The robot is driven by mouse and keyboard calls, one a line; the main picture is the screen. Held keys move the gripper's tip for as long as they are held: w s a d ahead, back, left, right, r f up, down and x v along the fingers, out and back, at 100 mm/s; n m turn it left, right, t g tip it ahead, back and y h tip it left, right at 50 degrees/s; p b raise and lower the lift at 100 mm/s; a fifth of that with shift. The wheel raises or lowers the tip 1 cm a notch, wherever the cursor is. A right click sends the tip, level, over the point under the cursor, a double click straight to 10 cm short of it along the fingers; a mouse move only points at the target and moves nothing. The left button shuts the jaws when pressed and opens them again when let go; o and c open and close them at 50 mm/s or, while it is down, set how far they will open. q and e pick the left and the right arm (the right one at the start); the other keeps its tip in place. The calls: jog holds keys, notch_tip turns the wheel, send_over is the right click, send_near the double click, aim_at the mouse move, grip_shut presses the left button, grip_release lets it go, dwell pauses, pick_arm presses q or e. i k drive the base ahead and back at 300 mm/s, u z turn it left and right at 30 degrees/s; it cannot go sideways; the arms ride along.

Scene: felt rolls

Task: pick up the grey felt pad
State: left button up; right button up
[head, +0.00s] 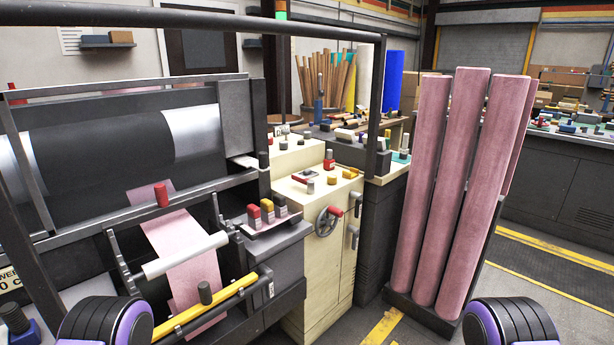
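I cannot make out a grey felt pad for certain in the head view; several small items on the benches are too small to tell. A pink felt strip (182,246) hangs from the dark roller (100,150) of the machine at the left. Tall pink felt rolls (462,180) stand upright in a dark base at the right. Neither of my grippers is in view; only rounded black and purple parts of my arms show at the bottom left and bottom right.
A cream cabinet (318,240) with a handwheel (328,222) and small blocks on top stands in the centre. A yellow bar (206,308) crosses the machine's front. A cluttered workbench (355,150) is behind. Yellow-striped open floor (540,290) lies at the right.

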aim_at(307, 173)
jog(key=k, duration=1.3)
jog(key=z, duration=0.65)
jog(key=i, duration=0.7)
jog(key=z, duration=0.75)
jog(key=i, duration=0.85)
jog(key=u, duration=0.35)
jog(key=i, duration=0.8)
jog(key=u, duration=0.7)
